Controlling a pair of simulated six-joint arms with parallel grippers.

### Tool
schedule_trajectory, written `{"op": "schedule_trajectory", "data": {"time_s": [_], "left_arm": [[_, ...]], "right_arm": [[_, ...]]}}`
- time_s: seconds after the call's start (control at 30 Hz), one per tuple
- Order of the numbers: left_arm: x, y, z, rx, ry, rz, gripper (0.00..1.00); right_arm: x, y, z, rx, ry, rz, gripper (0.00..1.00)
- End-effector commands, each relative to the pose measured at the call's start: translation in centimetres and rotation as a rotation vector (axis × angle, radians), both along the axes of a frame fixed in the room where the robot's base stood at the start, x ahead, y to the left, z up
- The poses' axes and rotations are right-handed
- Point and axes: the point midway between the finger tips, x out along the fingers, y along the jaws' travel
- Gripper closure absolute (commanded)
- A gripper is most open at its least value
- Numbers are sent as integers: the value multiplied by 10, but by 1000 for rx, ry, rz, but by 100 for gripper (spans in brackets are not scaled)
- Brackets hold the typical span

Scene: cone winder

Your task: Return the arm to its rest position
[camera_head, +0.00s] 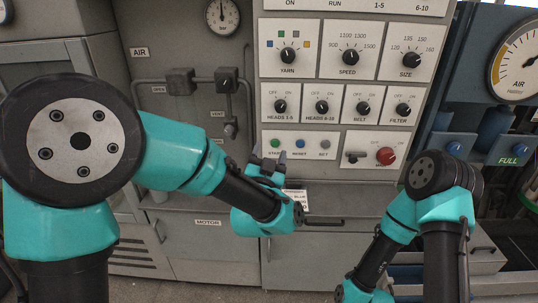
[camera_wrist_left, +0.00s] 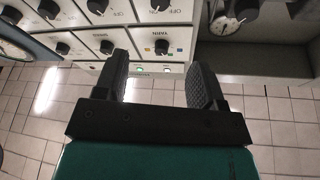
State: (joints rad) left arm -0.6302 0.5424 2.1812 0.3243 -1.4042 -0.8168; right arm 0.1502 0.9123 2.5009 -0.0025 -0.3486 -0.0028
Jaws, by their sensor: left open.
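My left arm reaches in from the left in the head view, and its gripper (camera_head: 269,160) is up close in front of the lower left of the control panel, just below the green START button (camera_head: 275,143). In the left wrist view the two dark fingers stand apart with nothing between them, so the gripper (camera_wrist_left: 160,72) is open and empty. The panel shows upside down beyond the fingers, with a lit green spot (camera_wrist_left: 140,70) between them. I cannot tell whether a fingertip touches the panel. My right arm is folded downward at the right; its gripper is out of frame.
The panel carries a YARN knob (camera_head: 288,56), SPEED knob (camera_head: 350,57), several switches and a red knob (camera_head: 386,156). Pipes with a valve (camera_head: 179,82) lie left of it. A ledge and grey drawers (camera_head: 209,255) are below. An AIR gauge (camera_head: 515,62) is at right.

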Motion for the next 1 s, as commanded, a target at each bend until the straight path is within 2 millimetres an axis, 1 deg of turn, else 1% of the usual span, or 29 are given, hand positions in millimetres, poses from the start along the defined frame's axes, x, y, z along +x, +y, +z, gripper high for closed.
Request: {"op": "schedule_trajectory", "data": {"time_s": [0.07, 0.17, 0.27, 0.33, 0.37, 0.4, 0.47, 0.5, 0.57, 0.6, 0.67, 0.7, 0.77, 0.8, 0.87, 0.9, 0.97, 1.0], "left_arm": [[0, 0, -1, 0, 1, -1, 37], [3, 3, -9, 2, 23, -4, 37], [9, 11, -31, 6, 85, -17, 37], [15, 21, -57, 6, 157, -28, 37], [17, 26, -70, 5, 196, -35, 37], [19, 33, -90, 3, 253, -43, 37], [22, 47, -122, -4, 347, -54, 37], [22, 56, -145, -12, 414, -60, 37], [19, 70, -178, -27, 515, -66, 37], [16, 79, -199, -38, 583, -69, 37], [9, 94, -231, -61, 688, -69, 37], [3, 104, -252, -76, 757, -69, 37], [-8, 119, -283, -103, 863, -62, 37], [-17, 129, -303, -123, 934, -57, 37], [-33, 143, -331, -156, 1042, -46, 37], [-45, 153, -350, -179, 1114, -37, 37], [-66, 166, -376, -219, 1223, -21, 37], [-80, 175, -392, -247, 1297, -9, 37]], "right_arm": [[0, 0, 0, 0, 0, 0, 100], [0, 0, 0, 0, 0, 0, 100], [0, 0, 0, 0, 0, 0, 100], [0, 0, 0, 0, 0, 0, 100], [0, 0, 0, 0, 0, 0, 100], [0, 0, 0, 0, 0, 0, 100], [0, 0, 0, 0, 0, 0, 100], [0, 0, 0, 0, 0, 0, 100], [0, 0, 0, 0, 0, 0, 100], [0, 0, 0, 0, 0, 0, 100], [0, 0, 0, 0, 0, 0, 100], [0, 0, 0, 0, 0, 0, 100], [0, 0, 0, 0, 0, 0, 100], [0, 0, 0, 0, 0, 0, 100], [0, 0, 0, 0, 0, 0, 100], [0, 0, 0, 0, 0, 0, 100], [0, 0, 0, 0, 0, 0, 100], [0, 0, 0, 0, 0, 0, 100]]}}
